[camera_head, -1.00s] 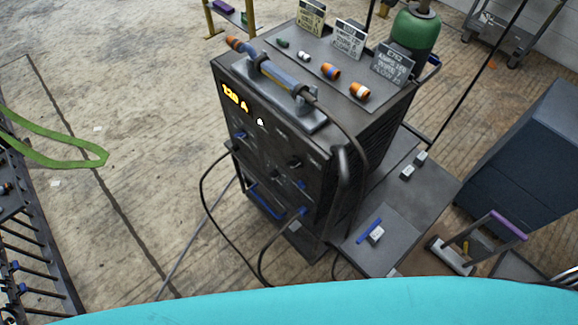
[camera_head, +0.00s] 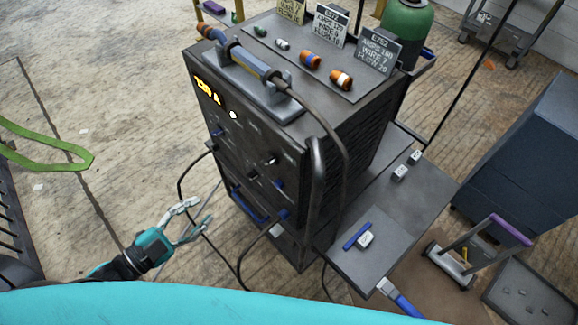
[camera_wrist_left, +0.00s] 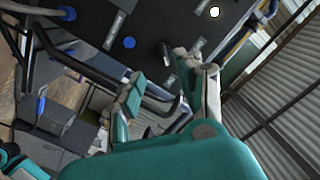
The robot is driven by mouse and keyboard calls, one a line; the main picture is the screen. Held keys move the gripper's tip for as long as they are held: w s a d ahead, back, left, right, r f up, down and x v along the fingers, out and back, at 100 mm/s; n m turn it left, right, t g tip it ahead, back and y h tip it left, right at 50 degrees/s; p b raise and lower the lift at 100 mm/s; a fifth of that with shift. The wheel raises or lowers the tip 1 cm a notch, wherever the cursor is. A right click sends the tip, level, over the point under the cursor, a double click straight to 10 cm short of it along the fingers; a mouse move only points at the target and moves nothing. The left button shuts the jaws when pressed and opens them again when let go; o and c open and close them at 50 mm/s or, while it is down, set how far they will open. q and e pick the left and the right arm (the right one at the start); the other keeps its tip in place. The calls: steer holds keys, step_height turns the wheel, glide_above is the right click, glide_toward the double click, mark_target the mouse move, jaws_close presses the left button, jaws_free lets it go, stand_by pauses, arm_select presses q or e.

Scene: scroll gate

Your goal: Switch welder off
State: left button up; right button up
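The welder (camera_head: 290,129) is a dark box standing in the middle of the head view. Its amber display (camera_head: 207,92) is lit and seems to read about 120 A. A white lamp (camera_head: 233,114) beside it glows and also shows in the left wrist view (camera_wrist_left: 214,12). The front panel has a black knob (camera_head: 271,160) and several blue controls; I cannot tell which is the power switch. My left gripper (camera_head: 204,210) is open and empty, to the left of the welder's lower front and apart from it. My right gripper is not in view.
Cables hang from the welder's front. A side shelf (camera_head: 410,205) on its right carries small blocks and a blue bar. A green cylinder (camera_head: 406,30) stands behind. A dark cabinet (camera_head: 520,160) stands at right. Floor left of the welder is mostly clear.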

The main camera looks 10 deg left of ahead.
arm_select(q)
steer(key=d+r+h, duration=0.1)
steer(key=d+r, duration=0.1)
steer(key=p, duration=0.2)
glide_toward(265, 165)
steer(key=shift+m, duration=0.4)
steer(key=x, duration=0.8)
steer(key=shift+w+d+r, duration=0.25)
steer(key=shift+r, duration=0.05)
steer(key=shift+w+d, duration=0.3)
steer(key=shift+w, duration=0.05)
steer(key=shift+f, duration=0.1)
jaws_close()
